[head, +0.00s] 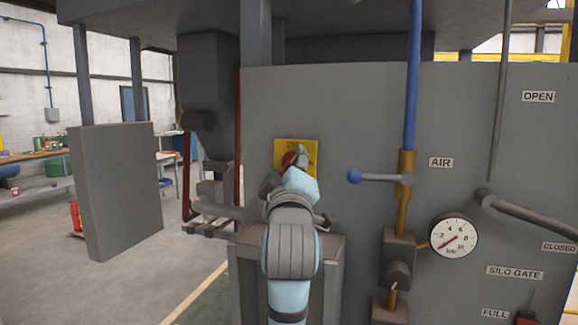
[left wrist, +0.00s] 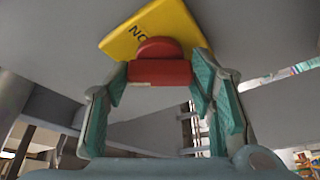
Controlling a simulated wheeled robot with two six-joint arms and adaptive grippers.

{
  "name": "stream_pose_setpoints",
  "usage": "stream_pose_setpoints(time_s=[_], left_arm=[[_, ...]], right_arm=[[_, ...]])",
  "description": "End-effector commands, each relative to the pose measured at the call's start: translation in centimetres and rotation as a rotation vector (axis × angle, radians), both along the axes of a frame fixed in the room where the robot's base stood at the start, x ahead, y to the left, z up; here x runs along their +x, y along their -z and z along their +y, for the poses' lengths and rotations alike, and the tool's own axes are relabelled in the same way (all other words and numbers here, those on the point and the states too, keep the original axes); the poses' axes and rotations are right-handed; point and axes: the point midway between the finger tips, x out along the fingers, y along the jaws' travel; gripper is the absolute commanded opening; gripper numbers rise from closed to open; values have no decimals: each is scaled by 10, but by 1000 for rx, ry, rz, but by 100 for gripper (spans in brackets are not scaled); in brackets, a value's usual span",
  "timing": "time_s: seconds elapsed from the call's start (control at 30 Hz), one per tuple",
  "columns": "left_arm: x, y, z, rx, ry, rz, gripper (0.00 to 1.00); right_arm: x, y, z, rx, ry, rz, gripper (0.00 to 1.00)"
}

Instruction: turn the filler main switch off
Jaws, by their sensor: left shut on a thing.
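The main switch is a red rotary handle (head: 289,160) on a yellow plate (head: 311,148) on the grey machine panel. My left gripper (head: 297,165) is at the plate and covers much of the handle in the head view. In the left wrist view the red handle (left wrist: 160,72) sits between the two finger pads of my left gripper (left wrist: 160,80), which is shut on it. The yellow plate (left wrist: 150,27) lies behind it, tilted in that view, with the letters ON readable. My right gripper is not in view.
Right of the switch are a blue-knobbed air lever (head: 380,177), a pressure gauge (head: 453,238) and a silo gate lever (head: 530,215). A grey box-like panel (head: 115,190) stands at left. A grey stand (head: 335,280) is below the switch, behind my arm.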

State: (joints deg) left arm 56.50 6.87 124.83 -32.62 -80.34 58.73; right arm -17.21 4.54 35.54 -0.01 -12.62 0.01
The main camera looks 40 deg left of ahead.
Motion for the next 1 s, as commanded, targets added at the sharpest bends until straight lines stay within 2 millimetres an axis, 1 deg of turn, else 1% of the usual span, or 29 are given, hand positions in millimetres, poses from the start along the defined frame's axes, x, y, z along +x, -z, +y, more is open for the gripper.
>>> stream_pose_setpoints(time_s=[0.3, 0.5, 0.7, 1.0], left_arm=[[1, -3, -1, -278, 1, -96, 22], [0, -4, -1, -425, 0, -148, 22], [1, -4, -1, -532, 1, -185, 22], [0, -4, -1, -601, 1, -209, 22]], right_arm=[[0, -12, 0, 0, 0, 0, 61], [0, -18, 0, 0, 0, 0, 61], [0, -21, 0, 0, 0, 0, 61], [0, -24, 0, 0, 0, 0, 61]])
